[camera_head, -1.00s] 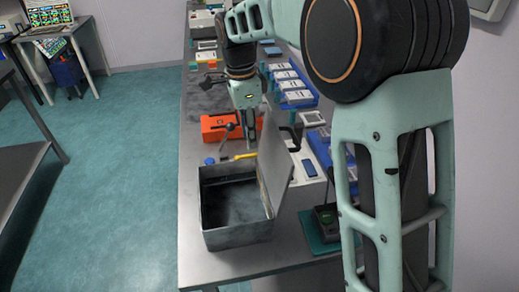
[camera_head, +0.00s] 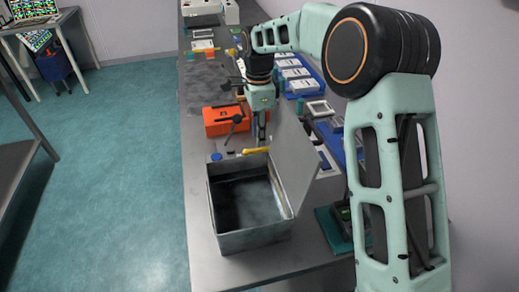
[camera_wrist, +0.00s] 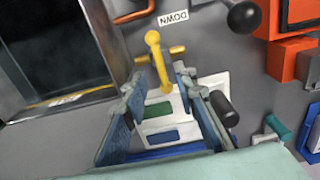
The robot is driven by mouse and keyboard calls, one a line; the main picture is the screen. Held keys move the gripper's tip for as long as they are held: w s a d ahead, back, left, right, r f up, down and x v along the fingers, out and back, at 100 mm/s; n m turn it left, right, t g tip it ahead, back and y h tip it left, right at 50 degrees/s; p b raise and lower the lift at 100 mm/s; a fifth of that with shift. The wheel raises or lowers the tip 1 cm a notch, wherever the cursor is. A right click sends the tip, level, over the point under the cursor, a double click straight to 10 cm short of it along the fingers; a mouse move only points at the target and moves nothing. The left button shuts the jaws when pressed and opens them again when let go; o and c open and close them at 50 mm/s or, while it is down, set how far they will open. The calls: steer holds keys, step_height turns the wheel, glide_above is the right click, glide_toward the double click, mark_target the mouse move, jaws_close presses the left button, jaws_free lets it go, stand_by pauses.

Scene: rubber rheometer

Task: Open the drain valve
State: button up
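The yellow valve lever (camera_wrist: 155,62) has a rounded end and a yellow crossbar and stands below a DOWN label in the wrist view. Its yellow part also shows in the head view (camera_head: 255,151), beside the far edge of an open metal box. My gripper (camera_wrist: 160,85) is open, its two blue-grey fingers spread to either side of the lever's near end. I cannot tell whether they touch it. Beneath the fingers lies a white plate with green and blue patches (camera_wrist: 158,110). In the head view my gripper (camera_head: 262,128) points down behind the box.
The metal box (camera_head: 250,240) stands at the bench's near end, its lid (camera_head: 300,160) raised. A black ball-ended lever (camera_wrist: 244,17) and an orange case (camera_head: 214,121) are close by. A black cylinder (camera_wrist: 222,105) sits right of the fingers. Blue trays (camera_head: 300,84) line the right side.

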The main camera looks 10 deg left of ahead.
mark_target(259, 150)
step_height(259, 150, down, 7)
steer(key=shift+r, duration=0.2)
jaws_close()
